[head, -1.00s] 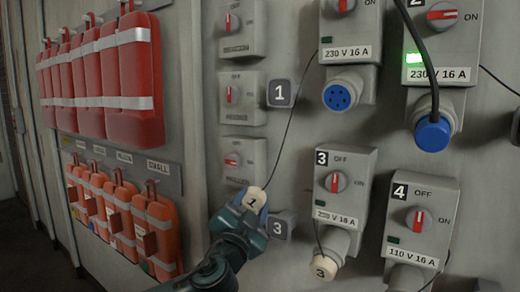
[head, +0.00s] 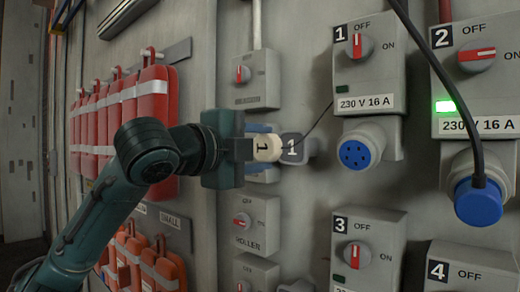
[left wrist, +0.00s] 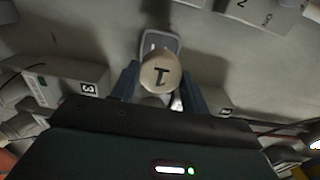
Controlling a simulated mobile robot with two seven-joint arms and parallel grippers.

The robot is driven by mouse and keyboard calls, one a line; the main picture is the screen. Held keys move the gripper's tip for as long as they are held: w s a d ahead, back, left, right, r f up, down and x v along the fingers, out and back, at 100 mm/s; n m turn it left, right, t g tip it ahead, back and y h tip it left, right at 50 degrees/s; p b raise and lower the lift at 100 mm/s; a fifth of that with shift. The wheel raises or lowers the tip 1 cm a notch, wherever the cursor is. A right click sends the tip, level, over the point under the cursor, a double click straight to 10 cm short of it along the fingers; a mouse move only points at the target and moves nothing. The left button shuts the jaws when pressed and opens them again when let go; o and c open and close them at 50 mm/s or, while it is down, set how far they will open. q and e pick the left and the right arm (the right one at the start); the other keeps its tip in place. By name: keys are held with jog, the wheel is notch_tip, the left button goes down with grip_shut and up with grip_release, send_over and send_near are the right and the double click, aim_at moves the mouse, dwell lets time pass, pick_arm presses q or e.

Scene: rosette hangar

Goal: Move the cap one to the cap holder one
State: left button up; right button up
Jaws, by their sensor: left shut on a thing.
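Cap one (head: 267,148) is a cream round cap with a black 1, held sideways in the head view. My left gripper (head: 256,149) is shut on it. Cap holder one (head: 295,148) is a grey block marked 1 on the wall panel, just right of the cap. In the left wrist view cap one (left wrist: 160,73) sits between the blue fingers, with the grey holder (left wrist: 160,40) close behind it. I cannot tell whether cap and holder touch. A thin cord runs up right from near the cap. My right gripper is not in view.
Socket box 1 (head: 365,80) with an uncovered blue socket (head: 358,152) is to the right. Box 2 (head: 475,90) has a blue plug with a black cable. Switch boxes (head: 256,222) stand below. Red bags (head: 155,105) hang at left.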

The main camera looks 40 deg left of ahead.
pick_arm(q)
jog(key=w, duration=0.3)
jog(key=shift+w+d, duration=0.1)
jog(key=shift+d, duration=0.05)
jog(key=shift+w+d+p, duration=0.1)
jog(key=shift+w+p, duration=0.2)
jog(key=shift+w, duration=0.75)
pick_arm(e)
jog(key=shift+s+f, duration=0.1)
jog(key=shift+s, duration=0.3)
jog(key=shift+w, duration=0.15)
pick_arm(q)
jog(key=shift+p, duration=0.3)
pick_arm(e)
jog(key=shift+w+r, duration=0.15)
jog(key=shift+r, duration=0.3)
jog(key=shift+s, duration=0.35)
pick_arm(q)
jog(key=shift+p, duration=0.35)
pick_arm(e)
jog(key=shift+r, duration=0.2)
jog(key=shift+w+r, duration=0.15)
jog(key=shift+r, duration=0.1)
